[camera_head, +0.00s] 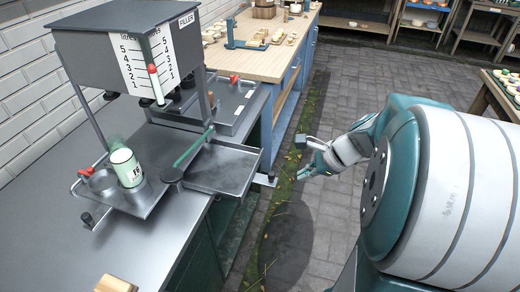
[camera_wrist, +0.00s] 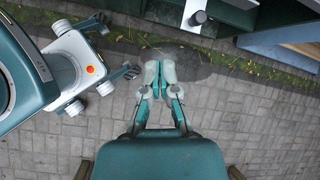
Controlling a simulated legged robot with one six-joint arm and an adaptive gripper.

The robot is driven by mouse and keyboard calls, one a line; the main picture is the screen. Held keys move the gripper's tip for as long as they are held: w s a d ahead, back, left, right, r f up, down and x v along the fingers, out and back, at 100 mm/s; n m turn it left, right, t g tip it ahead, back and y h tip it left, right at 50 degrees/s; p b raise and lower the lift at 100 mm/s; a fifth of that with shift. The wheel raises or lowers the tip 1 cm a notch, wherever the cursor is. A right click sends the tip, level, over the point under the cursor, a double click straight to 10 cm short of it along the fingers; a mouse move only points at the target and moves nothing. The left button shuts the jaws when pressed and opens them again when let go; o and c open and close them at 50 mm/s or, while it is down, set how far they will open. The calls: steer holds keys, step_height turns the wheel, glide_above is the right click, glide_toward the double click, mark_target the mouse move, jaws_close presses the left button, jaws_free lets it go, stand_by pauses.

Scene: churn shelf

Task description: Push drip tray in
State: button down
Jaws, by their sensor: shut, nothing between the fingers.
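The drip tray (camera_head: 222,168) is a shallow grey metal tray under the filler machine (camera_head: 140,50). It juts out past the counter's front edge, and a flat tab with a dark knob (camera_head: 265,180) is at its outer end.
A green-labelled can (camera_head: 126,168) stands on a small platform (camera_head: 143,200) with a red clamp on the counter (camera_head: 60,230). A green lever (camera_head: 192,148) slants up beside the tray. A wooden workbench (camera_head: 258,62) stands behind. The floor (camera_head: 335,210) around my gripper is free.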

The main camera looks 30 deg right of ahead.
mark_target(274, 179)
steer(key=d+f+m+t, duration=0.2)
steer(key=d+m, duration=0.3)
steer(key=d, duration=0.1)
steer(key=x, duration=0.8)
steer(key=w+r+x, duration=0.1)
steer(key=x, duration=0.3)
steer(key=shift+a, duration=0.45)
steer(key=shift+w+a, duration=0.5)
steer(key=shift+w, duration=0.05)
steer(key=w+a, duration=0.6)
steer(key=a, duration=0.1)
steer(key=w+a, duration=0.7)
steer(key=shift+d+r, duration=0.1)
